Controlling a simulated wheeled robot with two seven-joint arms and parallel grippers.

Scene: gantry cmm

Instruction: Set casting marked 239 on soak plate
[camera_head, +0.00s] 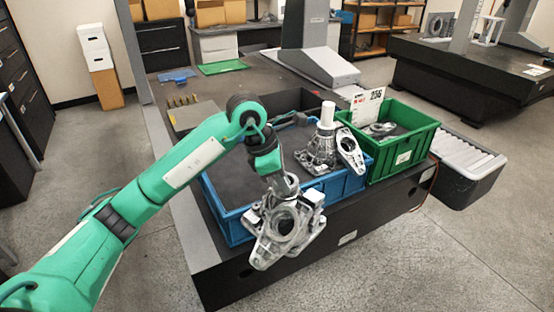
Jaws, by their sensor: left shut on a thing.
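My left gripper (286,203) hangs at the end of the green arm, shut on a grey metal casting (266,247) with a large round opening. The casting is over the near edge of the blue tray (233,229), in front of the dark bench. No number is readable on it. More grey castings (319,156) stand at the right end of the blue tray, one of them with a white cylinder on top. I cannot tell for certain which surface is the soak plate. My right gripper is not in view.
A green crate (410,165) with a casting inside and a sign reading about 236 (367,105) stands right of the blue tray. A grey block with brass pins (193,116) is behind left. A green mat (222,67) lies farther back. A roller conveyor (465,158) is at right.

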